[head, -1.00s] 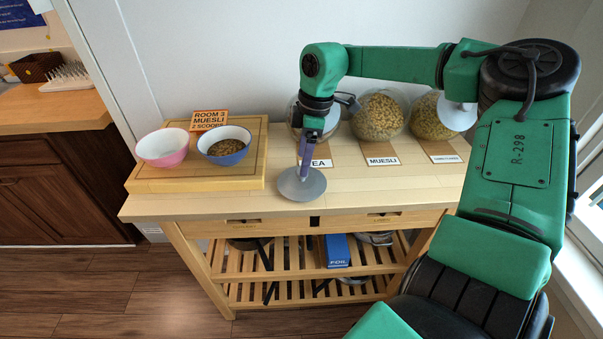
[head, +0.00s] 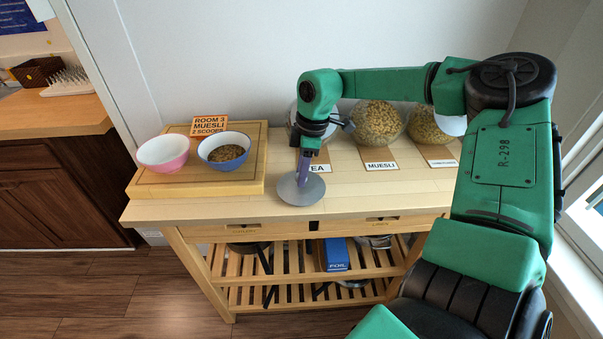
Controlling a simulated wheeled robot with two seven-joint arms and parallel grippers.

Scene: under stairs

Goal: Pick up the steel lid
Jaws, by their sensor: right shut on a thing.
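The steel lid (head: 301,191) is a grey round disc at the front of the wooden trolley top (head: 400,190), left of the middle. My right gripper (head: 303,172) points down over it from above and is shut, with its fingertips at the middle of the lid. The fingers hide the lid's centre, so the grip itself is hard to see. I cannot tell whether the lid rests on the wood or is slightly above it. My left gripper is not in view.
A wooden board (head: 195,185) at left holds a pink bowl (head: 163,153), a blue bowl (head: 224,150) of muesli and a sign (head: 209,125). Glass jars (head: 378,124) stand at the back behind labels (head: 380,166). A foil box (head: 336,255) lies on the shelf below.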

